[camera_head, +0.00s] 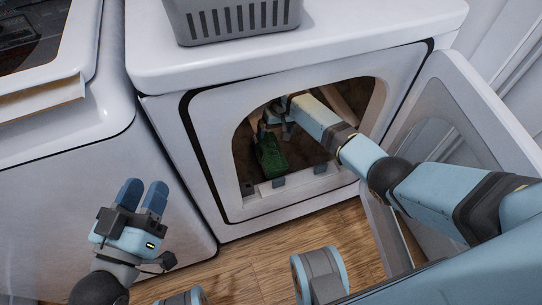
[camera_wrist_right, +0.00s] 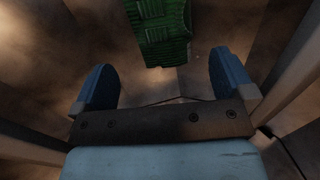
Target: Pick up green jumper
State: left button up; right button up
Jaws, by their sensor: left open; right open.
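The green jumper (camera_head: 269,156) lies inside the drum of the front-loading machine, near its opening. In the right wrist view the green knitted jumper (camera_wrist_right: 166,30) shows at the top, ahead of and between the fingertips and apart from them. My right arm reaches through the open door into the drum. My right gripper (camera_wrist_right: 163,80) is open and empty, with blue fingers spread wide. In the head view its fingers are mostly hidden by its own arm and the dark drum. My left gripper (camera_head: 143,194) is open and empty, outside and in front of the left machine.
The machine's door (camera_head: 462,115) stands open at the right, beside my right arm. A grey basket (camera_head: 238,22) sits on top of the machine. Another white machine (camera_head: 60,190) stands at left. Wooden floor (camera_head: 262,262) lies in front.

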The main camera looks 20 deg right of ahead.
jog(key=b, duration=0.2)
send_over(270, 149)
jog(key=d, duration=0.1)
jog(key=f, duration=0.4)
jog(key=shift+w+d+f, duration=0.15)
jog(key=shift+w+f, duration=0.1)
jog(key=shift+f, duration=0.1)
jog(key=shift+s+f+b, duration=0.1)
jog(key=shift+f+b, duration=0.2)
jog(key=shift+f, duration=0.4)
jog(key=f+b, duration=0.2)
jog(key=a+f, duration=0.1)
jog(key=shift+s+f+b, duration=0.25)
jog(key=shift+f+b, duration=0.1)
jog(key=shift+b, duration=0.05)
jog(key=shift+a+f, duration=0.1)
jog(key=shift+f, duration=0.15)
pick_arm(q)
jog(key=f+m, duration=0.1)
jog(key=f, duration=0.1)
jog(key=w+f+m+g, duration=0.1)
jog(key=f, duration=0.2)
jog(key=shift+w+a+f, duration=0.15)
jog(key=shift+a, duration=0.05)
pick_arm(e)
jog(key=shift+r, duration=0.15)
jog(key=c, duration=0.9)
